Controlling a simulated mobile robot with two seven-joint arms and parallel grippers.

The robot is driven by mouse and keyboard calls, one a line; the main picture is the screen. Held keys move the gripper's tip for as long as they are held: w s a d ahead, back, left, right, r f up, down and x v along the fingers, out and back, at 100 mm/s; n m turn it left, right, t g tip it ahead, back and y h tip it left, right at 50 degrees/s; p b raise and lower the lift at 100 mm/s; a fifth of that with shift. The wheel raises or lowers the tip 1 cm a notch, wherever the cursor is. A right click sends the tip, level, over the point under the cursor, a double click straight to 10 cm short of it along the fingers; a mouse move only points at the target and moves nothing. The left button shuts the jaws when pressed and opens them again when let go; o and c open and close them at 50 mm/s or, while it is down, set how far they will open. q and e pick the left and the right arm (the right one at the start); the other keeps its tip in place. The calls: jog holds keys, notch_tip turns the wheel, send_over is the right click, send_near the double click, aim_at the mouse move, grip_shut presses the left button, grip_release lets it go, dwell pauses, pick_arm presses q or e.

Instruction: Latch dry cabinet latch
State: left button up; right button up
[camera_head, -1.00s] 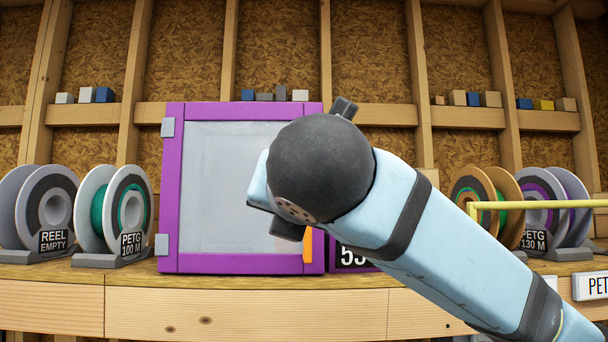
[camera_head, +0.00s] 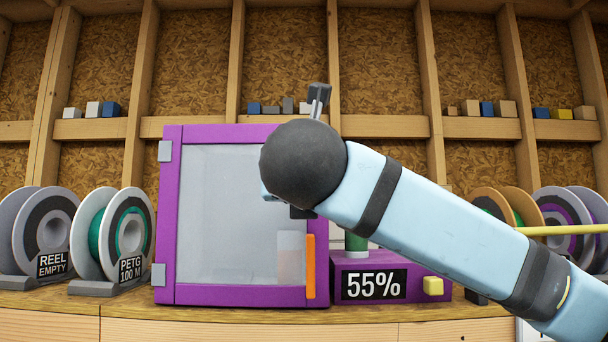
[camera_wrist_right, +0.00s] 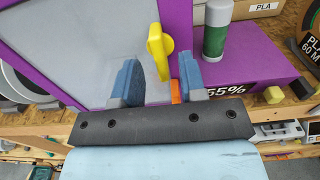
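The dry cabinet (camera_head: 173,220) is a purple box with a pale translucent door (camera_head: 235,190) that looks closed, hinged on the left. An orange handle (camera_head: 310,266) is at the door's lower right. The yellow latch (camera_wrist_right: 156,50) shows in the right wrist view at the door's right edge, roughly upright; my right arm hides it in the head view. My right gripper (camera_wrist_right: 159,78) is open, its two blue-grey fingers apart, with the latch's lower end between or just beyond them. I cannot tell whether they touch. My left gripper is in neither view.
A purple box with a 55% display (camera_head: 374,285) and yellow button (camera_head: 433,285) stands right of the cabinet, a green cylinder (camera_wrist_right: 216,30) on it. Spools (camera_head: 122,235) stand on the left of the bench, more (camera_head: 560,225) on the right, near a yellow rod (camera_head: 565,230).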

jog(key=w, duration=0.3)
jog(key=shift+w+p, duration=0.1)
jog(key=shift+p, duration=0.2)
grip_shut()
